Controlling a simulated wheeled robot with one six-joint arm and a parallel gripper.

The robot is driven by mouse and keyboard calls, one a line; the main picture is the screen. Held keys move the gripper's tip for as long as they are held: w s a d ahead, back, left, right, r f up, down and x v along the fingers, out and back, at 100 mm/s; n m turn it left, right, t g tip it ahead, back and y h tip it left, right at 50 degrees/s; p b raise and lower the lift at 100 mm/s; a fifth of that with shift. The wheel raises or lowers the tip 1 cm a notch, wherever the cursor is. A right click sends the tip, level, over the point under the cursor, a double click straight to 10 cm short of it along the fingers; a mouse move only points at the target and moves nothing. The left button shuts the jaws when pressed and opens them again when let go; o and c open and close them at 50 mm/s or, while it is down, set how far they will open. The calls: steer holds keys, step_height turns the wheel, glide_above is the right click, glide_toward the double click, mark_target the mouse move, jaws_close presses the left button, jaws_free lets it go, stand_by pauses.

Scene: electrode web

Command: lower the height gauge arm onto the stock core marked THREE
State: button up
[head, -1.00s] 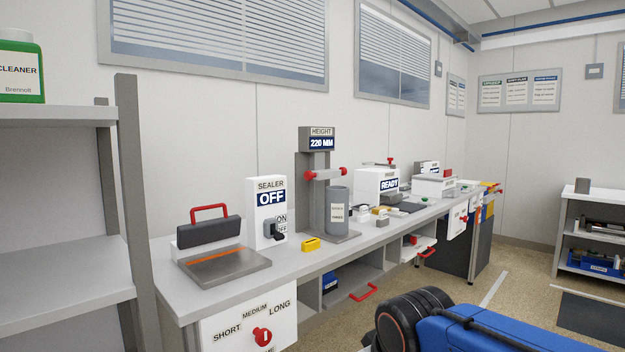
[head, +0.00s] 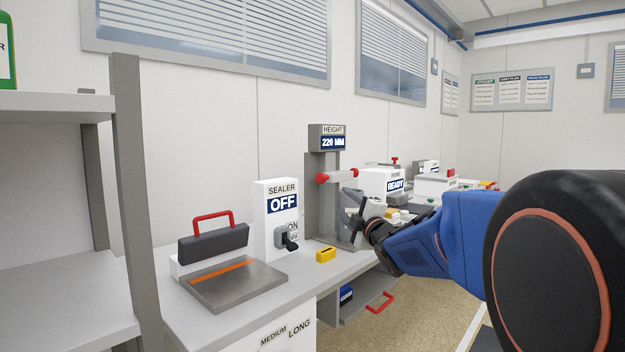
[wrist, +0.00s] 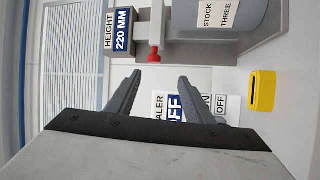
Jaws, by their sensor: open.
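The height gauge (head: 322,200) stands on the bench, its display (head: 328,142) reading 220 MM. Its arm, a grey bar with red ends (head: 337,177), is raised on the column. In the wrist view, turned sideways, the arm's red knob (wrist: 154,54) shows beyond my fingertips. The grey stock core (wrist: 225,14), labelled STOCK THREE, stands under the arm with a gap between. In the head view my gripper mostly hides the core. My gripper (head: 350,216) is open and empty in front of the gauge; its two fingers (wrist: 160,76) point towards the knob, apart from it.
A sealer (head: 276,215) reading OFF and its heated plate (head: 235,284) stand left of the gauge. A yellow block (head: 326,255) lies at the bench edge and also shows in the wrist view (wrist: 262,91). A READY unit (head: 380,185) stands farther along.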

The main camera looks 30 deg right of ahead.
mark_target(323, 180)
steer(key=shift+n+t+y, duration=0.4)
steer(key=shift+n+y, duration=0.2)
steer(key=shift+n, duration=0.1)
steer(key=x, duration=1.8)
steer(key=shift+w+d+r, duration=0.15)
steer(key=shift+w+r, duration=0.15)
steer(key=shift+r, duration=0.05)
steer(key=shift+c, duration=0.2)
jaws_close()
steer(key=shift+f, duration=1.8)
steer(key=shift+o, duration=0.2)
jaws_free()
steer(key=shift+s, duration=0.1)
